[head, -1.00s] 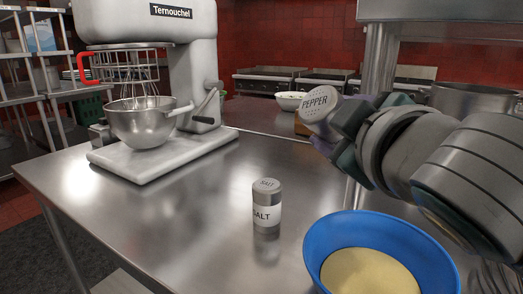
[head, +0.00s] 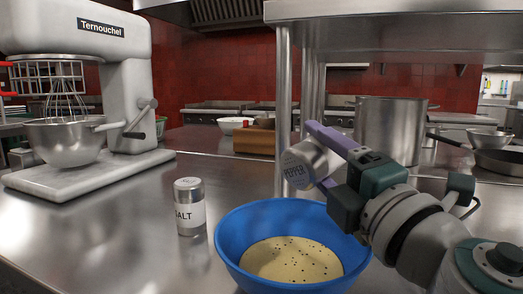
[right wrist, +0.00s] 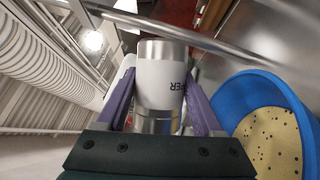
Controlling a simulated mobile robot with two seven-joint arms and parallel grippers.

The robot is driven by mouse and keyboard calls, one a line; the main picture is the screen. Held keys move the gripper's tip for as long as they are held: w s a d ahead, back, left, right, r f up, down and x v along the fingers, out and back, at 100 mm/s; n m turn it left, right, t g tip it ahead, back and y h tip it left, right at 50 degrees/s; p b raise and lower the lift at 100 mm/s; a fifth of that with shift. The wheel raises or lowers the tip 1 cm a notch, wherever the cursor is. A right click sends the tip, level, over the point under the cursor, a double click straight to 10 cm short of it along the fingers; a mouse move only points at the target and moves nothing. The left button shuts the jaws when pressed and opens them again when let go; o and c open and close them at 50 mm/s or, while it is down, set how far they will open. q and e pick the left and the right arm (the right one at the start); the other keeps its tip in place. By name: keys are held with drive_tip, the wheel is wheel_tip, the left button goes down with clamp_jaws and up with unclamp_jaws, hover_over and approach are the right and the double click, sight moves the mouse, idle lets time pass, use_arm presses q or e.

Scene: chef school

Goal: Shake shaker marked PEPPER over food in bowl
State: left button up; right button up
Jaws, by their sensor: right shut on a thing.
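The PEPPER shaker (head: 304,165) is held in my right gripper (head: 325,158), tilted, above the back rim of the blue bowl. In the right wrist view the shaker (right wrist: 160,85) sits between the two purple fingers (right wrist: 158,110). The blue bowl (head: 235,235) stands on the steel table and also shows in the right wrist view (right wrist: 235,95). Pale yellow food (head: 290,262) with dark specks on it fills the bowl's bottom. The SALT shaker (head: 189,207) stands upright on the table, left of the bowl. My left gripper is out of view.
A white stand mixer (head: 130,90) with a steel bowl (head: 68,142) stands at the left. Shelf posts (head: 283,110) rise behind the bowl. A large pot (head: 390,130) and pans (head: 490,158) are at the back right. The steel table (head: 120,235) is clear at front left.

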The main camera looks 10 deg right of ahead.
drive_tip(key=shift+f, duration=0.1)
wheel_tip(320, 180, up, 3)
drive_tip(key=p, duration=0.3)
drive_tip(key=shift+r, duration=0.2)
wheel_tip(320, 180, down, 4)
drive_tip(key=b, duration=0.4)
drive_tip(key=shift+r, duration=0.1)
wheel_tip(320, 180, up, 4)
drive_tip(key=p, duration=0.3)
wheel_tip(320, 180, down, 4)
drive_tip(key=b, duration=0.3)
wheel_tip(320, 180, up, 4)
drive_tip(key=p, duration=0.3)
wheel_tip(320, 180, down, 4)
drive_tip(key=b, duration=0.3)
drive_tip(key=shift+b, duration=0.3)
drive_tip(key=shift+r, duration=0.25)
